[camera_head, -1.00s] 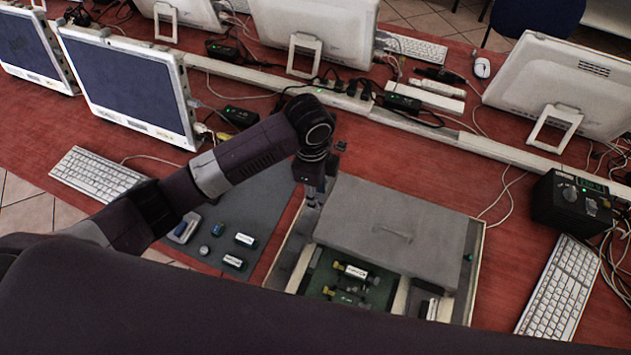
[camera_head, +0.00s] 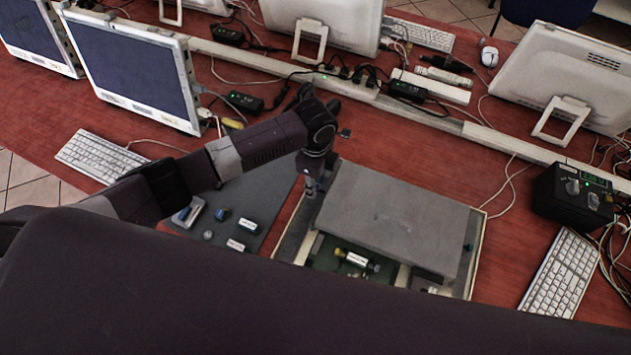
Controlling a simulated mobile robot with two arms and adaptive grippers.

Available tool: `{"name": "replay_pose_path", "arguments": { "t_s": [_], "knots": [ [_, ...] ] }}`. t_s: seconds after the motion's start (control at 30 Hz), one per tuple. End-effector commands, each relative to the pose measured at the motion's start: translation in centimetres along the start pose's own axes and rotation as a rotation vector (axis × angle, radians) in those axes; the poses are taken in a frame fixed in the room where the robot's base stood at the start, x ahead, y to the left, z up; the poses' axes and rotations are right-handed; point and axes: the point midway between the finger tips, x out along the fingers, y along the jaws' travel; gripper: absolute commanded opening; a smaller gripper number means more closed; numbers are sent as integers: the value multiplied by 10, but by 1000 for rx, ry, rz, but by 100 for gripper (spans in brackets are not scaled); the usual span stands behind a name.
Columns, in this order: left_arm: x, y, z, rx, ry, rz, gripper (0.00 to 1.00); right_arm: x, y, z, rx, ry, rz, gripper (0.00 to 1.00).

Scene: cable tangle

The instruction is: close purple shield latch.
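A grey flat shield panel (camera_head: 395,218) lies over the back part of a light-rimmed tray (camera_head: 476,262) on the red table. I cannot make out a purple latch on it. A small green spot (camera_head: 467,247) shows at the panel's right edge. My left gripper (camera_head: 311,189) points down at the panel's left edge, over the tray's left side. It is small and dark here, so I cannot tell whether its fingers are open or touching anything. My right gripper is not in view.
A grey mat (camera_head: 262,200) with several small parts lies left of the tray. A black box with knobs (camera_head: 577,197) and a white keyboard (camera_head: 560,275) are on the right. A white cable duct (camera_head: 420,110) runs behind. My own dark body hides the tray's front.

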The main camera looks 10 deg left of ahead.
Motion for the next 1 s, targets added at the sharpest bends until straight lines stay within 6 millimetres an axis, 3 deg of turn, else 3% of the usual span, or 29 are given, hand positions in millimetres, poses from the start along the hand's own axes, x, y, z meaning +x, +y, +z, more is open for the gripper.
{"name": "replay_pose_path", "arguments": {
  "t_s": [0.13,0.4,0.77,1.0],
  "knots": [
    [0,0,0,0,0,0,28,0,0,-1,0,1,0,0],
    [0,0,0,0,0,0,0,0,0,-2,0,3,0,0],
    [-1,0,-1,0,0,0,0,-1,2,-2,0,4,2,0],
    [-2,-1,-17,-1,1,0,0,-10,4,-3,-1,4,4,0]
  ]
}}
